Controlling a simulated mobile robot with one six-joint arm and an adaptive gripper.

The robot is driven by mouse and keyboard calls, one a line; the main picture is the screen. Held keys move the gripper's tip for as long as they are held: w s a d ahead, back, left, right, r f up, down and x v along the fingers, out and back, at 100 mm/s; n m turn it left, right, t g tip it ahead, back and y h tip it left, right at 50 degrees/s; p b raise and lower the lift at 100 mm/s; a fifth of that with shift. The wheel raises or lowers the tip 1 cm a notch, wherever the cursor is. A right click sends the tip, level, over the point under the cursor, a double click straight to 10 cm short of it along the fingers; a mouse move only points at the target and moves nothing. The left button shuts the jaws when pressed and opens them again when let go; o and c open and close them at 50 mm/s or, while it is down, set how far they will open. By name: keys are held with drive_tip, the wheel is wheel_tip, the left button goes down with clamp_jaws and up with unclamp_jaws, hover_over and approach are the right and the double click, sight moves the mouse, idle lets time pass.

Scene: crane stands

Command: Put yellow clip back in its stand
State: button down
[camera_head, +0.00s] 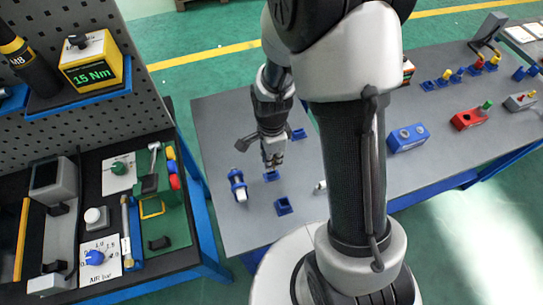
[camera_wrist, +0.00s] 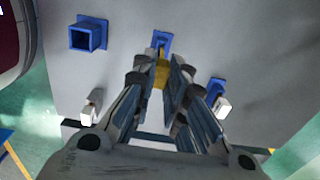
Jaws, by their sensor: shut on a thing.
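The yellow clip (camera_wrist: 161,76) is between the fingers of my gripper (camera_wrist: 160,68) in the wrist view; the fingers cover much of it. A blue stand (camera_wrist: 163,40) lies just beyond the fingertips, partly covered by the clip and fingers. I cannot tell whether the clip touches it. In the head view my gripper (camera_head: 272,162) points down over the grey table, close above a small blue stand (camera_head: 271,176). The clip is too small to make out there.
An empty square blue socket (camera_wrist: 88,35) stands at the upper left of the wrist view. White-tipped pieces flank the fingers, at left (camera_wrist: 90,108) and right (camera_wrist: 222,106). In the head view a blue-and-white piece (camera_head: 238,187) stands left of my gripper, and a blue box (camera_head: 407,138) stands to the right.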

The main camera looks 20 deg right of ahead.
drive_tip(key=shift+f, duration=0.1)
idle(0.4)
drive_tip(key=shift+f+b, duration=1.15)
drive_tip(key=shift+f, duration=0.2)
drive_tip(key=c, duration=2.1)
unclamp_jaws()
drive_tip(key=shift+f, duration=0.1)
drive_tip(key=o, duration=0.6)
drive_tip(key=shift+c, duration=0.2)
drive_tip(key=shift+r+p, duration=2.05)
drive_tip(key=shift+r, duration=0.6)
